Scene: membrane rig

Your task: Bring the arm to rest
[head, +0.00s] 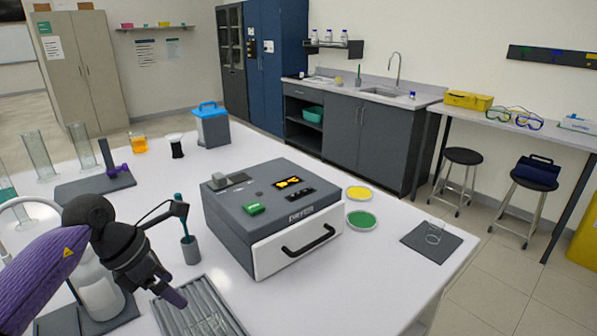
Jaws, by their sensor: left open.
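My left arm comes in from the left edge with a purple link and dark joints. Its gripper (172,297) hangs at the lower left, with a purple tip over the left edge of a grey ribbed tray (228,322). The gripper is open, and I see nothing held in it. Whether it touches the tray is unclear. The grey rig box (245,221) stands right of the arm, apart from it. Its white drawer front (265,258) with a black handle (308,241) looks closed. My right gripper is out of view.
A grey cup (190,253) with a teal stick stands between arm and box. A white bottle (100,297) is close beside the arm. Yellow (358,193) and green (361,219) dishes and a beaker on a dark mat (418,244) lie right of the box. Glass cylinders (82,147) stand behind left.

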